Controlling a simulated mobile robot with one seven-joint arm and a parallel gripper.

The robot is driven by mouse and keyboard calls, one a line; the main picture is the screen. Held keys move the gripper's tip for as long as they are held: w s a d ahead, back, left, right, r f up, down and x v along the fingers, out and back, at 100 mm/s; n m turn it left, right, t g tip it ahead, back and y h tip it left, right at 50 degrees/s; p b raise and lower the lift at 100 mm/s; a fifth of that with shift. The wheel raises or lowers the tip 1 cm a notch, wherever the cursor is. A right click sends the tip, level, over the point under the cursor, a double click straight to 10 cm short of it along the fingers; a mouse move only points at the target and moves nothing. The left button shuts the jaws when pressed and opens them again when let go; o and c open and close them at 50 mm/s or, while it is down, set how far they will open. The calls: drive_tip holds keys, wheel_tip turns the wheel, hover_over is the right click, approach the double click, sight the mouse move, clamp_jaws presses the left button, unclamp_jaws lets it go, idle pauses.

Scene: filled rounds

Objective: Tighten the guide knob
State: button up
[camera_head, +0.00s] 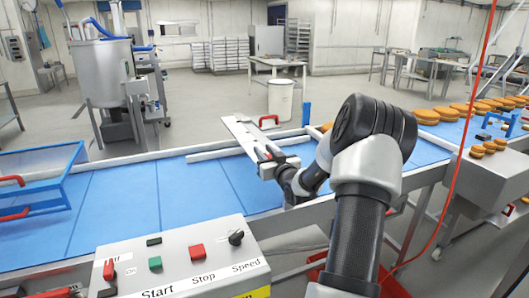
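A red handle (268,120) stands by the far edge of the belt, beside the rail. My arm reaches over the belt from the lower right.
A control box (185,262) in front carries Start and Stop buttons and a black Speed knob (236,238). A blue tray (40,170) with red handles stands at the left. Round buns (425,117) sit on the belt at the right. A red cable (458,150) hangs at the right.

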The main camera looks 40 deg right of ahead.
clamp_jaws()
drive_tip(key=shift+f+b, duration=0.1)
drive_tip(key=shift+b, duration=0.2)
